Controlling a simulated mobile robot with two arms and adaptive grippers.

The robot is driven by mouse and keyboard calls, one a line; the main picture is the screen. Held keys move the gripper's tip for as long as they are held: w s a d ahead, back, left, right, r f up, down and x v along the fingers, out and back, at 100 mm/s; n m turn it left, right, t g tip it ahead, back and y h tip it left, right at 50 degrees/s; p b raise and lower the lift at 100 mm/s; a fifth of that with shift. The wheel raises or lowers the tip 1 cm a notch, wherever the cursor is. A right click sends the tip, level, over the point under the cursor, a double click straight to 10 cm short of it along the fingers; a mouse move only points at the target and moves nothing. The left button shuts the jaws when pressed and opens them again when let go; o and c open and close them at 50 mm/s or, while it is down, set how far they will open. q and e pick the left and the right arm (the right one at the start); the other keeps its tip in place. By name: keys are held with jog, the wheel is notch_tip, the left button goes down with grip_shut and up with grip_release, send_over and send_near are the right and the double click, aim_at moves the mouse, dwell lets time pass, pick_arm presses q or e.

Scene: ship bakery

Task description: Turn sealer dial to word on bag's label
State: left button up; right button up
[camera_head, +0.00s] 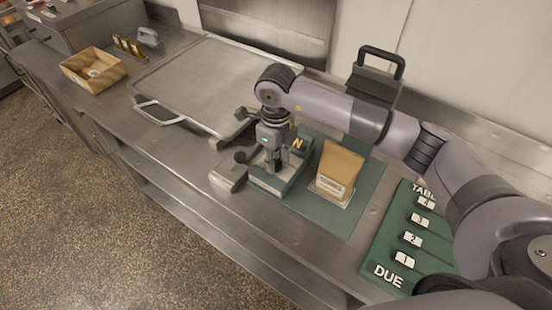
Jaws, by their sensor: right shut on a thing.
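The sealer (268,185) is a low green and pale box on a green mat (365,205), with a letter "N" visible at its back edge. The bag (343,160) is tan paper and stands upright just right of the sealer. Its white label (329,187) faces front, but its word is too small to read. My right gripper (273,168) points down over the sealer's top and is shut on what appears to be the dial, which the fingers mostly hide. I cannot tell the dial's setting. My left gripper is out of view.
A grey metal piece with a black knob (240,157) sits left of the sealer. A large metal tray (205,80) and a cardboard box (93,72) lie farther left. A green board with numbered tags (395,258) is at the right. A dark handled object (373,85) stands behind my arm.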

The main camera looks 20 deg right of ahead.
aim_at(276, 161)
jog(key=shift+r, duration=0.1)
jog(key=o, duration=1.2)
jog(key=shift+c, duration=0.2)
notch_tip(276, 161, up, 12)
dwell(0.4)
